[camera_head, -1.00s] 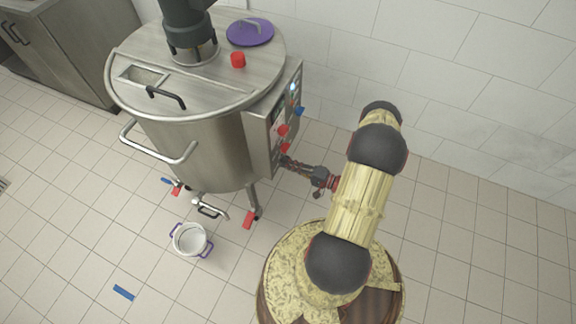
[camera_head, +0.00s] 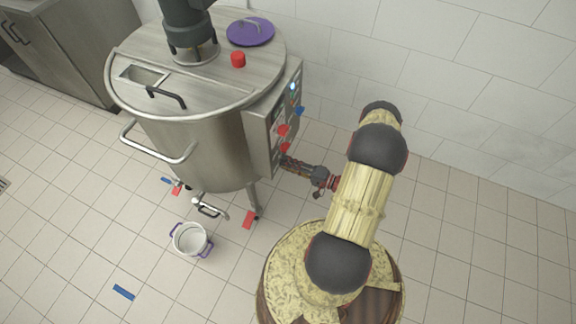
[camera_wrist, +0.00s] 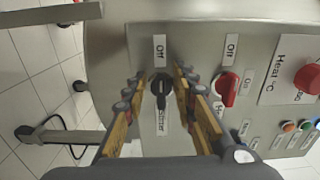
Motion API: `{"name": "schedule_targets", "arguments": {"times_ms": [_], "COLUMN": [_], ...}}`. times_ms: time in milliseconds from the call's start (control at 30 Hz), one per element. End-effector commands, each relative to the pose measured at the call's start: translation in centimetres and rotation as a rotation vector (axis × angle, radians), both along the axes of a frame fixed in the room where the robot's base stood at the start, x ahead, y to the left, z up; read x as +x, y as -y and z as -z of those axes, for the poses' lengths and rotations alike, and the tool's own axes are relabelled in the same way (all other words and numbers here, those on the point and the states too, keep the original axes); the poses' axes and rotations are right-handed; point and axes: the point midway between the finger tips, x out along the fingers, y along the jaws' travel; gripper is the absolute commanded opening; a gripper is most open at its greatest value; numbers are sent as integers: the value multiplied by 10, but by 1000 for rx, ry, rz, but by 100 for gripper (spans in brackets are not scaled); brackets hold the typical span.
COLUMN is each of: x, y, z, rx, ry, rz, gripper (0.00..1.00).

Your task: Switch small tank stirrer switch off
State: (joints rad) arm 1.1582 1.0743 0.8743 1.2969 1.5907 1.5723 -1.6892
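The small tank (camera_head: 195,150) is a steel vessel with a control box (camera_head: 262,128) on its right side. In the wrist view, a black rotary knob (camera_wrist: 160,88) sits between an "Off" label (camera_wrist: 160,48) above and a label that seems to read "Stirrer" (camera_wrist: 162,122) below. Its grip lies roughly upright in the picture; which end is the pointer I cannot tell. My gripper (camera_wrist: 159,78) has its fingers apart, one on each side of the knob, with narrow gaps showing. In the head view my gripper (camera_head: 287,161) is at the lower part of the control box, which hides the knob there.
A red switch (camera_wrist: 227,88) with its own "Off" label is close right of my right finger. Further right are a red heat knob (camera_wrist: 308,78) and small coloured buttons. A white pot (camera_head: 190,239) stands on the floor below the tank. Floor to the right is clear.

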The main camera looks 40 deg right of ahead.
Motion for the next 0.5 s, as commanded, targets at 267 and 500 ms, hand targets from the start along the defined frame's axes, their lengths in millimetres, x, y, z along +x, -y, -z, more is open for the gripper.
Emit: {"name": "schedule_targets", "arguments": {"times_ms": [267, 500], "x": [-15, -57], "y": [8, 25], "z": [0, 0], "rx": [-1, -1], "ry": [0, 0], "rz": [4, 5], "gripper": [27, 27]}}
